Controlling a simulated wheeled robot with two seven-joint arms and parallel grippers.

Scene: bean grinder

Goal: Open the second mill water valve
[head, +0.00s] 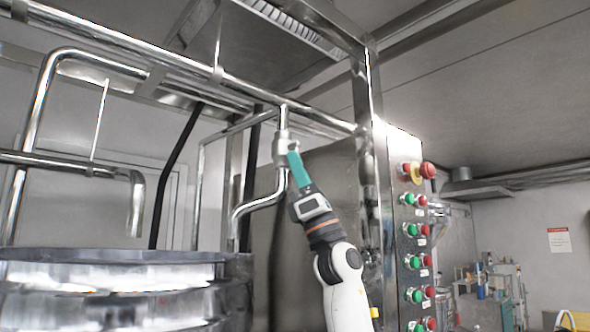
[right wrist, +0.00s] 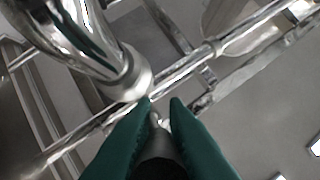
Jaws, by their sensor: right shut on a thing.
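The water valve (head: 281,148) is a pale metal body on a vertical steel pipe that drops from the overhead pipework, left of the control panel. In the right wrist view its silvery body (right wrist: 132,78) shows just above and left of the fingers. My right gripper (head: 292,155) reaches up to the valve's right side. Its green fingers (right wrist: 161,104) are closed around a small metal piece, which looks like the valve handle (right wrist: 154,118). The fingers hide most of that handle. My left gripper is not in view.
A control panel (head: 409,232) with red and green buttons stands right of my right arm. A bent outlet pipe (head: 243,210) runs below the valve. A large round metal vessel (head: 110,282) is at lower left, and steel pipes (head: 110,40) cross overhead.

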